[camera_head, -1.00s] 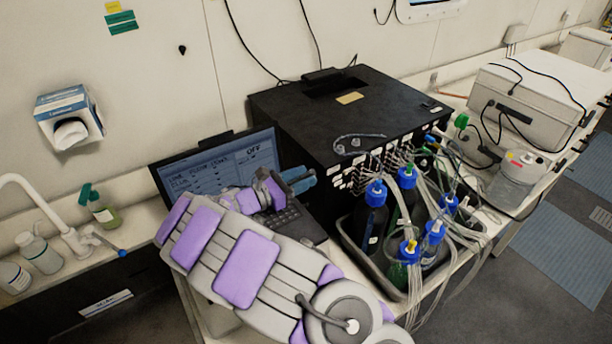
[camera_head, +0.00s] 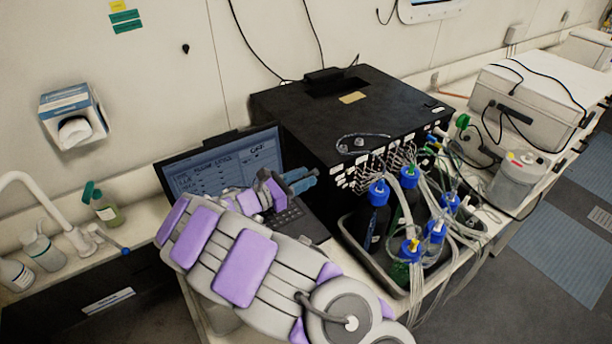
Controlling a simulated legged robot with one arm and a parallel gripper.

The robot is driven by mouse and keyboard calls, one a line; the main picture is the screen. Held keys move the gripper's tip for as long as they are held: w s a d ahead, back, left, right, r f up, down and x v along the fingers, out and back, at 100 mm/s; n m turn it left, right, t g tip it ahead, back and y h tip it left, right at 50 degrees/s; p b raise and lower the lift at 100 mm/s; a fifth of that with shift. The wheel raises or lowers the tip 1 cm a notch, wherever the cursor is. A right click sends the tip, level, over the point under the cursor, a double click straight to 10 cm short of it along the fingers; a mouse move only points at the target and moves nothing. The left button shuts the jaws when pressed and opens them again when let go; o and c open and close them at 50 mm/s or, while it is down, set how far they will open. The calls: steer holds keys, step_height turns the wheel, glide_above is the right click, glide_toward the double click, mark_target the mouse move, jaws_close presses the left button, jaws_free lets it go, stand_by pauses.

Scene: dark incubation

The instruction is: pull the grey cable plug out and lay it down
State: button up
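My gripper (camera_head: 301,182) shows two blue-grey fingers in front of the left front of the black box (camera_head: 340,110), above the laptop keyboard. A narrow gap shows between the fingers, and nothing is seen held in them. A grey cable (camera_head: 362,137) lies curved on the top front edge of the black box, with small grey ends. I cannot tell whether one of these is the grey plug. The box's front panel (camera_head: 338,178) carries many white labels and thin tubes. My arm covers the lower part of the laptop.
The laptop (camera_head: 222,162) is open left of the box. A dark tray (camera_head: 358,258) with several blue-capped bottles (camera_head: 378,200) and loose tubing stands before the box. A sink tap (camera_head: 45,195) and bottles are at left. A white device (camera_head: 530,100) stands at right.

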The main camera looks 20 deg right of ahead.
steer(key=shift+a, duration=0.2)
steer(key=shift+c, duration=1.4)
steer(key=shift+d, duration=0.15)
jaws_close()
steer(key=shift+s+p, duration=0.1)
steer(key=shift+p, duration=0.2)
steer(key=shift+s+a+r, duration=0.1)
steer(key=shift+s+a, duration=0.1)
steer(key=shift+a, duration=0.2)
steer(key=shift+p+v, duration=0.4)
steer(key=shift+v, duration=0.7)
steer(key=shift+a, duration=0.25)
steer(key=shift+a+p, duration=0.15)
steer(key=shift+p, duration=0.15)
